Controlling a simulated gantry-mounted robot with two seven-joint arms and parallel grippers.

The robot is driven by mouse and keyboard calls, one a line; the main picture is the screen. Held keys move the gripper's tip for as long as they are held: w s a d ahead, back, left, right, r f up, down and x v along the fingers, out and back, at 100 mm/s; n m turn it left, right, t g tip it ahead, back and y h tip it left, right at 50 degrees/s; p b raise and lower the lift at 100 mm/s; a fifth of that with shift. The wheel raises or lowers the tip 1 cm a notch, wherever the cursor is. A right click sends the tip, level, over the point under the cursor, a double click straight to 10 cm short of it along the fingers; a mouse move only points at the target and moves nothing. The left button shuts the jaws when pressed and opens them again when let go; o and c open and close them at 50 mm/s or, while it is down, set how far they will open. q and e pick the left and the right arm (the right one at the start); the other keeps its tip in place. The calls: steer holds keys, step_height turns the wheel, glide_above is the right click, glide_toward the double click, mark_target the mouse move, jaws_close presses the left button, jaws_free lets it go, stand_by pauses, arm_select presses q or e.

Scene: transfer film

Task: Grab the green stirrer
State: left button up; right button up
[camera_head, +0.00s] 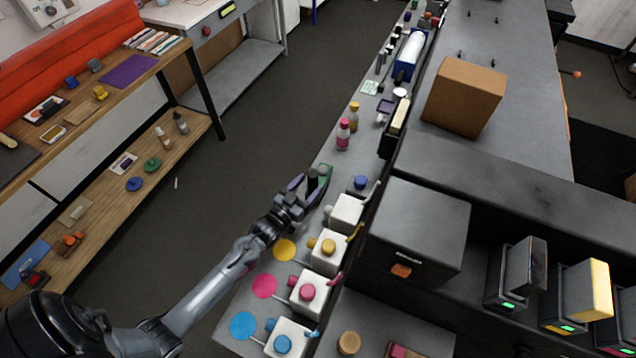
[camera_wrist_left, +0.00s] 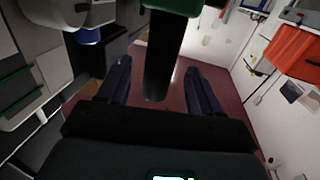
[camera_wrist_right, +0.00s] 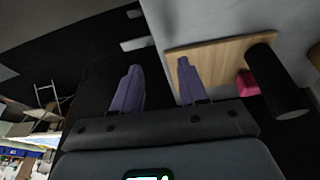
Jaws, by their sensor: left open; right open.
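My left gripper (camera_head: 308,187) is at the far end of the row of white containers, over the bench's left edge. Its jaws are open around a dark, upright handle with green on it (camera_head: 324,174), which looks like the green stirrer. In the left wrist view a black cylindrical handle (camera_wrist_left: 165,60) stands between the two spread fingers (camera_wrist_left: 158,85), with clear gaps on both sides, and its green part (camera_wrist_left: 186,7) shows at the top edge. The stirrer's lower end is hidden. My right gripper (camera_wrist_right: 155,85) is open and empty in its wrist view; the head view does not show it.
White containers with yellow (camera_head: 328,246), pink (camera_head: 307,292) and blue (camera_head: 282,344) caps line the bench, with coloured discs beside them. Pink and yellow bottles (camera_head: 343,135) stand beyond. A dark grey box (camera_head: 417,232) is to the right.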

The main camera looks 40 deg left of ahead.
arm_select(q)
steer(key=shift+w, duration=1.5)
steer(key=shift+r, duration=0.1)
jaws_close()
